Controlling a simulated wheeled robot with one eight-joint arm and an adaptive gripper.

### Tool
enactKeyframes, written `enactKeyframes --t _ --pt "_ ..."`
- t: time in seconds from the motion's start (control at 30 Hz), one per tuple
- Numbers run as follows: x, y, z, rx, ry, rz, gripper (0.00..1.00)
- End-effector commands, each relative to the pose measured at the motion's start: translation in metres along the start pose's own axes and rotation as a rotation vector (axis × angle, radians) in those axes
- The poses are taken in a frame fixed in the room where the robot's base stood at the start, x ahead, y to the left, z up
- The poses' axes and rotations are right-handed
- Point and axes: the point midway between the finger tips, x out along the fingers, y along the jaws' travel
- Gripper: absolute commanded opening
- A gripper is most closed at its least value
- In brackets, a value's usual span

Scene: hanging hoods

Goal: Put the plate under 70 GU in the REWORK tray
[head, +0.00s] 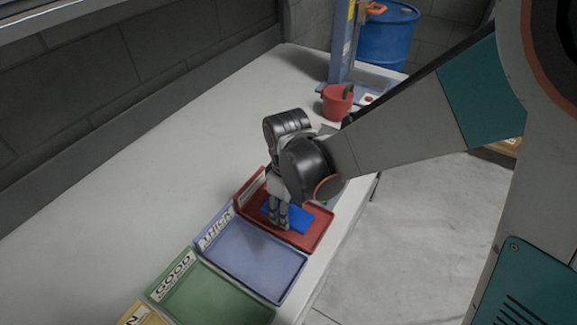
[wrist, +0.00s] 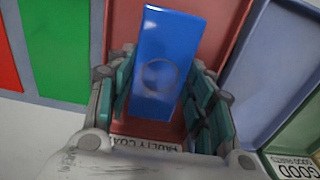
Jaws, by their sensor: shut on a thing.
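A blue plate (head: 296,219) is between my gripper's fingers, over the floor of a red tray (head: 318,237). In the wrist view the blue plate (wrist: 165,55) shows a faint round mark on its face. My gripper (head: 278,220) points down into the red tray and is shut on the plate. I cannot tell whether the plate touches the tray floor. The red tray's label reads FAULTY COAT in the wrist view. No REWORK label is readable. A yellow tray (head: 133,314) is cut off at the lower left edge, its label mostly out of view.
A blue-grey tray (head: 250,262) labelled THICK and a green tray (head: 215,300) labelled GOOD stand beside the red one. A red bucket (head: 337,104), a blue post (head: 343,45) and a blue drum (head: 388,35) are at the back. The table's left side is clear.

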Motion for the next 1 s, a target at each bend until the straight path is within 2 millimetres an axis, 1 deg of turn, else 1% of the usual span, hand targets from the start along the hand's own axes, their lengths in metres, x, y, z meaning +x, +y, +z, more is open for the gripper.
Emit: enactKeyframes --t 0.07,0.1,0.17,0.2,0.5,0.63,0.77,1.0 --pt "0.002 0.000 0.000 0.000 0.000 0.000 0.20" --pt "0.002 0.000 0.000 0.000 0.000 0.000 0.55" --pt "0.001 0.000 0.000 0.000 0.000 0.000 0.68" --pt "0.001 0.000 0.000 0.000 0.000 0.000 0.71" --pt "0.001 0.000 0.000 0.000 0.000 0.000 0.71" --pt "-0.004 0.000 0.000 0.000 0.000 0.000 0.71" --pt "-0.015 0.000 -0.001 0.000 0.000 0.000 0.71" --pt "-0.052 -0.001 0.000 -0.001 0.000 0.000 0.71"
